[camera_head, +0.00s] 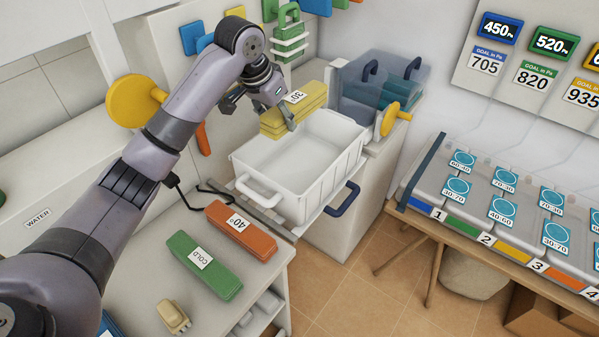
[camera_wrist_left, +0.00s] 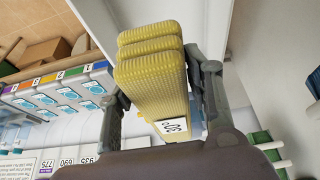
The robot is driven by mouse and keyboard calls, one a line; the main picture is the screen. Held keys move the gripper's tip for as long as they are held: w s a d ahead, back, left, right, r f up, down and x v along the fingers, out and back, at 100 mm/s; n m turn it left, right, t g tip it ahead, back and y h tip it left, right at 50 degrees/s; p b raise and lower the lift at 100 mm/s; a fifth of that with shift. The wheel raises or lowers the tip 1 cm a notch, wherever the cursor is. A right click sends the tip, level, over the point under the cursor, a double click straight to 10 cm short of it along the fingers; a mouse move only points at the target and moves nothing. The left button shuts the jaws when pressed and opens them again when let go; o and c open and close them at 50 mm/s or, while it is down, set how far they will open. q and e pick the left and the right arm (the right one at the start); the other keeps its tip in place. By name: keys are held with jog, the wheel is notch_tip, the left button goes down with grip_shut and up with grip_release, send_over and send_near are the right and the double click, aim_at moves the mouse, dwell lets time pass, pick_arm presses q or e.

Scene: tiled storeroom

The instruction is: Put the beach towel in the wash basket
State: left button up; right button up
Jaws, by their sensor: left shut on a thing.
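My left gripper (camera_head: 264,112) is shut on a folded yellow towel (camera_head: 300,114) with a "30°" label. The left wrist view shows the ribbed yellow towel (camera_wrist_left: 152,85) in layers between the two fingers. It hangs at the far left end of the white basket (camera_head: 310,181), over or just beside its rim; the exact height is unclear. The basket has a white handle at its front, and its visible inside looks empty. A folded orange towel (camera_head: 241,229) labelled "40°" and a green one (camera_head: 203,265) labelled "COLD" lie on the counter in front. My right gripper is out of view.
Translucent lidded bins (camera_head: 378,92) stand behind the basket. A yellow knob (camera_head: 396,116) is close to its right rim. A table with numbered trays (camera_head: 500,215) stands at the right. A small beige brush-like object (camera_head: 173,317) lies on the near counter.

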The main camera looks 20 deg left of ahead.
pick_arm(q)
jog(key=f, duration=0.1)
jog(key=w+f+b, duration=0.1)
jog(key=f, duration=0.1)
jog(key=shift+a+b, duration=0.2)
jog(key=shift+b, duration=0.1)
notch_tip(320, 180, down, 7)
jog(key=p, duration=0.2)
send_over(286, 186)
jog(key=s, duration=0.2)
jog(key=f, duration=0.7)
jog(key=shift+w+a+f, duration=0.25)
jog(key=shift+f, duration=0.6)
notch_tip(286, 186, down, 4)
jog(key=shift+r+p, duration=0.25)
jog(key=shift+p, duration=0.05)
jog(key=shift+f, duration=0.2)
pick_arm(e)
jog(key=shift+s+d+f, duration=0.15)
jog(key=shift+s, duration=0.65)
